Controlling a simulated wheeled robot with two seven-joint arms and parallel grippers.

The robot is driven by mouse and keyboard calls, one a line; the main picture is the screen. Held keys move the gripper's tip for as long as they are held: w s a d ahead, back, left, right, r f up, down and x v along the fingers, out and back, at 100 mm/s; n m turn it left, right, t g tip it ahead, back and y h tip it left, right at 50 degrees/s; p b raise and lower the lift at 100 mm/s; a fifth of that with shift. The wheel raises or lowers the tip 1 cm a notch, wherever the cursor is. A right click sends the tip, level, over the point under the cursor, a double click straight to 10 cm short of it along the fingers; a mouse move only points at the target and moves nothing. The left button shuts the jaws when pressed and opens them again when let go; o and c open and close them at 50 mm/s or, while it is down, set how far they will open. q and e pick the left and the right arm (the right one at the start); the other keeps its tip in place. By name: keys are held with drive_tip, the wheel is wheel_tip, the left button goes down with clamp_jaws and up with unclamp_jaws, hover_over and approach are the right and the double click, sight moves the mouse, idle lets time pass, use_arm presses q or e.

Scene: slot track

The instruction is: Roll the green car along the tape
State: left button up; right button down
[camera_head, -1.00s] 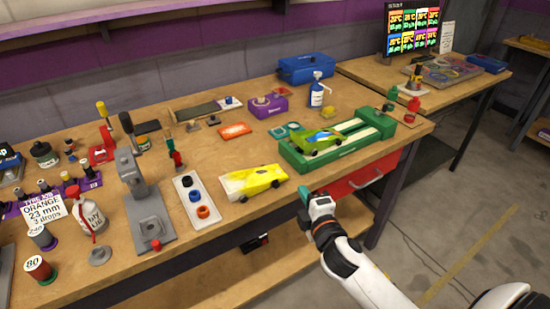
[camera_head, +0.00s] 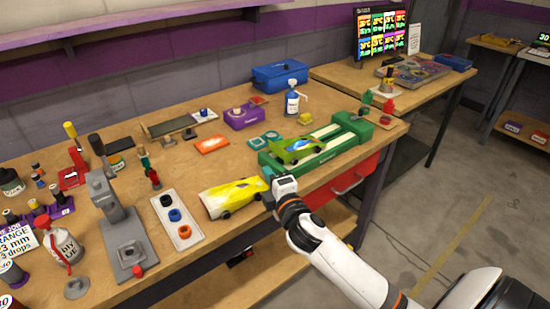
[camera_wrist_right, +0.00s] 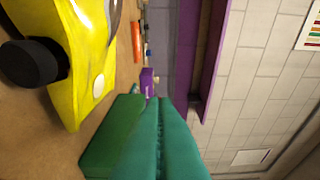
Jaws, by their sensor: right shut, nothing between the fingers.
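The green car (camera_head: 300,148) has yellow-green and blue markings. It sits on a green track block (camera_head: 270,165) with pale strips (camera_head: 347,138) on the bench; I cannot tell if these strips are the tape. My right gripper (camera_head: 268,181) is at the bench's front edge, just right of a yellow car's nose and in front of the track block. In the right wrist view its teal fingers (camera_wrist_right: 170,140) are shut together with nothing between them. The yellow car (camera_wrist_right: 88,70) is close beside them there. My left gripper is not in view.
The yellow car (camera_head: 232,197) rests on the bench left of the track block. A white tray of rings (camera_head: 182,232) and a grey press (camera_head: 125,240) stand further left. A yellow strip (camera_head: 450,245) lies on the floor.

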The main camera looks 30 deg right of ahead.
sight(305, 142)
drive_tip(key=w, duration=0.4)
drive_tip(key=shift+d, duration=0.35)
drive_tip(key=d, duration=0.3)
drive_tip(key=shift+w+p, duration=0.25)
drive_tip(key=shift+p, duration=0.1)
drive_tip(key=shift+d+f, duration=0.1)
drive_tip(key=shift+d, duration=0.4)
drive_tip(key=d, duration=0.7)
drive_tip(key=w+d, duration=0.1)
drive_tip(key=d, duration=0.3)
drive_tip(key=shift+d+p, duration=0.3)
drive_tip(key=shift+p, duration=0.05)
drive_tip(key=shift+a, duration=0.1)
